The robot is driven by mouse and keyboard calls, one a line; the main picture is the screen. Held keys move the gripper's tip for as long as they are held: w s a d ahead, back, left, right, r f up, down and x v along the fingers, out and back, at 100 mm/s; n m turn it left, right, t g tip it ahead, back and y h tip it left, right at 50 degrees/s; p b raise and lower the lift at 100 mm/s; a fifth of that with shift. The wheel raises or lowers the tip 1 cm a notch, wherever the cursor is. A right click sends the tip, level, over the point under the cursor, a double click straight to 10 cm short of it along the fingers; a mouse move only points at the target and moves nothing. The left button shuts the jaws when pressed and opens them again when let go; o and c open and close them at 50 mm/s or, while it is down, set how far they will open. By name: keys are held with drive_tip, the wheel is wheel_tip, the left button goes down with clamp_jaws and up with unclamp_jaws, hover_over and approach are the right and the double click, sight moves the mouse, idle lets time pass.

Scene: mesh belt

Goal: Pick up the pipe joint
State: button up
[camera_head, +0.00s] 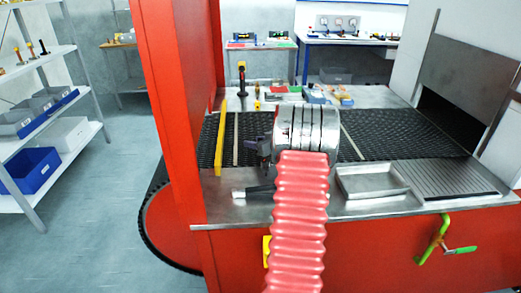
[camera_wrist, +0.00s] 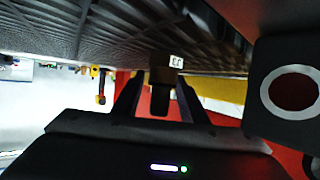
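A small brownish and dark piece (camera_wrist: 161,76), which looks like the pipe joint, shows in the wrist view against the black mesh belt (camera_wrist: 60,35). A small white tag with dark marks lies beside it. My gripper (camera_wrist: 157,84) has its two black fingers spread, one on each side of the piece, with gaps visible between. I cannot tell how deep the piece sits between the fingers. In the head view my gripper (camera_head: 262,150) is low over the belt at the left of my silver wrist, and the piece is hidden or too small to make out.
A metal tray (camera_head: 370,198) lies on the front ledge. Upright tools (camera_head: 242,78) and small items stand behind. The belt's right part (camera_head: 400,130) is clear.

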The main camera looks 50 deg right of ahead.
drive_tip(key=shift+c, duration=0.3)
clamp_jaws()
idle(0.3)
